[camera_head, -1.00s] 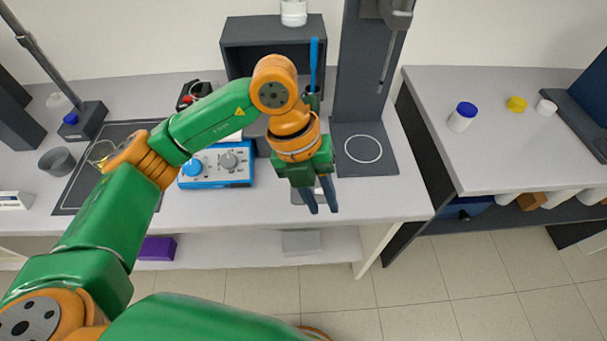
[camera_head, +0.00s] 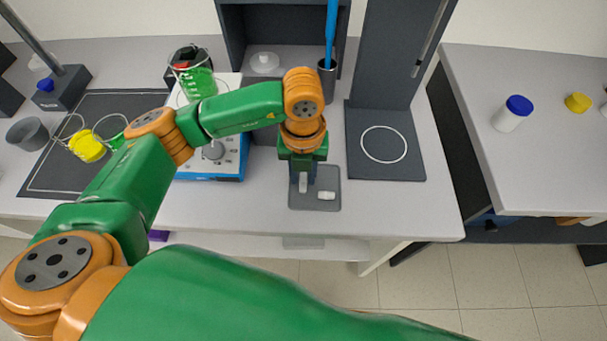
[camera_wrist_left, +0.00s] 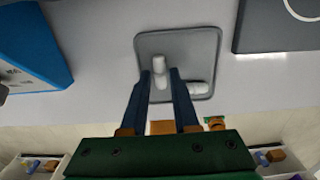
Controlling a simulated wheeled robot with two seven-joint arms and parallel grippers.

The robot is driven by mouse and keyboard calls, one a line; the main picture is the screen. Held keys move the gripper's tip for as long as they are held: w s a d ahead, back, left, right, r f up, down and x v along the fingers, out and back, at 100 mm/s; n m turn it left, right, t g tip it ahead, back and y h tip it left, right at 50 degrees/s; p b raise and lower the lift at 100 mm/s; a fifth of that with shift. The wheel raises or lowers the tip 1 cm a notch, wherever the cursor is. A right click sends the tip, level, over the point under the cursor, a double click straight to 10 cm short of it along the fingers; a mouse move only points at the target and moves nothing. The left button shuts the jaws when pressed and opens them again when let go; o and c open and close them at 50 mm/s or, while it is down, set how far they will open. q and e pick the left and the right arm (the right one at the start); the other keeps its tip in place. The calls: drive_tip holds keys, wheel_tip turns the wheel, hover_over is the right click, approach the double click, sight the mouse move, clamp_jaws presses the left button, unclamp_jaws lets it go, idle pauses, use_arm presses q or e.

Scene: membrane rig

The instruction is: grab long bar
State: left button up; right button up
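Two white bars lie on a small grey tray (camera_head: 315,205) near the bench's front edge. The longer-looking bar (camera_wrist_left: 160,72) points away from me in the left wrist view; in the head view this bar (camera_head: 303,184) shows just below my gripper. The other bar (camera_wrist_left: 199,87) lies crosswise to its right, and it also shows in the head view (camera_head: 326,195). My left gripper (camera_wrist_left: 160,73) is open, pointing down over the tray, its fingertips on either side of the first bar with gaps showing. I cannot tell its height above the tray. My right gripper is out of view.
A blue-and-white device (camera_head: 212,165) with a green-filled beaker (camera_head: 197,82) stands to the left. A dark stand base with a white ring (camera_head: 384,145) is to the right. A dark cup (camera_head: 327,78) holding a blue rod (camera_head: 331,30) stands behind.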

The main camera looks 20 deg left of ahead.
use_arm(q)
drive_tip(key=shift+f, duration=0.4)
clamp_jaws()
